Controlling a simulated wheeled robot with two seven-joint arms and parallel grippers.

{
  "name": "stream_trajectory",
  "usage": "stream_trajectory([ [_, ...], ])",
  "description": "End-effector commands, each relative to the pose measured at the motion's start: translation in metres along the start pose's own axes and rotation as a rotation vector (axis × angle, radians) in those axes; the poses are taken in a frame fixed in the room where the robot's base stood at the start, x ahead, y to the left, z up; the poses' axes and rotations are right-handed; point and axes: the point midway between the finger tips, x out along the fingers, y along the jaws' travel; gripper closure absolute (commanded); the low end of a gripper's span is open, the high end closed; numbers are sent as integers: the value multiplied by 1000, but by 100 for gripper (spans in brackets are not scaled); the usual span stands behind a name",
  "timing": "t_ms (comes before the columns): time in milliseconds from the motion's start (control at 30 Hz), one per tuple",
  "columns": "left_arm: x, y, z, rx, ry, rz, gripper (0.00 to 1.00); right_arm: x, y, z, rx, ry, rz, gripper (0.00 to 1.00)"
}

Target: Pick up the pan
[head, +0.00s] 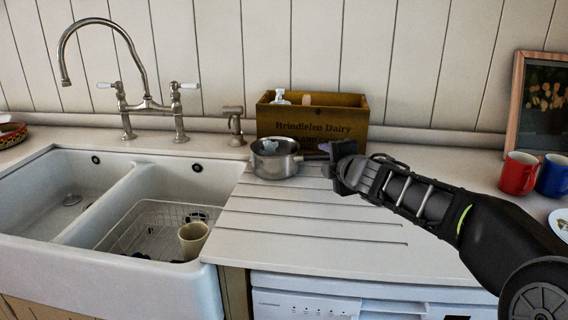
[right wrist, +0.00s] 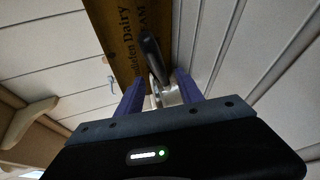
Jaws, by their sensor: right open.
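The pan (head: 272,164) is a small silver pot with something grey showing at its top. It stands at the back of the grooved white drainboard, right of the sink. Its handle points right, toward my right gripper (head: 327,152). My right gripper is open and empty just right of the pan. In the right wrist view, the dark handle (right wrist: 151,48) shows in line with the gap between the two bluish fingers (right wrist: 158,92). Part of the silver pan shows there too. The far end of the handle is hidden in the head view. My left gripper is out of view.
A wooden Brindlefen Dairy crate (head: 345,116) with bottles stands close behind the pan. A white double sink (head: 120,200) with a rack and beige cup lies left. Red (head: 518,174) and blue mugs (head: 554,176) stand right. The front drainboard (head: 290,232) is clear.

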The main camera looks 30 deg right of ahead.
Motion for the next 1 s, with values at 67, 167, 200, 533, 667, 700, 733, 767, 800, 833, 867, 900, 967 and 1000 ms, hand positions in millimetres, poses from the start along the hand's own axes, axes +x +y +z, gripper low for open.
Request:
stream_trajectory([
  [67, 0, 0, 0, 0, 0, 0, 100, 2, 1, 0, 0, -1, 1, 56],
  [167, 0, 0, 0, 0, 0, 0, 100, 1, 1, 0, 0, -1, 1, 56],
  [200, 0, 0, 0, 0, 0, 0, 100, 1, 1, 0, 0, -1, 1, 56],
  [533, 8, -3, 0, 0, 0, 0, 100, 29, -4, 0, -1, -1, -1, 56],
  [667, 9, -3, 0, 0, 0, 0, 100, 46, -3, 1, 0, -1, 0, 56],
  [700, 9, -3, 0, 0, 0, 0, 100, 50, -3, 1, 0, 0, -1, 56],
  [733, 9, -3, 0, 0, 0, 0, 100, 52, -2, 1, 0, -1, 0, 56],
  [767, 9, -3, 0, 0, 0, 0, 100, 53, -2, 1, 0, -1, 0, 56],
  [800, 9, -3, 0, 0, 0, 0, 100, 54, -2, 1, 0, -1, 1, 56],
  [833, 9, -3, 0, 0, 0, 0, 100, 54, -1, 1, 0, -1, 1, 56],
  [867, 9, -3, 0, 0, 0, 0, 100, 54, -1, 1, 0, -1, 1, 56],
  [900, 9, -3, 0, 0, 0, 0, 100, 53, -1, 1, 0, -1, 1, 56],
  [967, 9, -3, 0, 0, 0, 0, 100, 53, -1, 1, 0, -1, 1, 56],
  [1000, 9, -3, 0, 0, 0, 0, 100, 53, -1, 1, 0, -1, 1, 56],
])
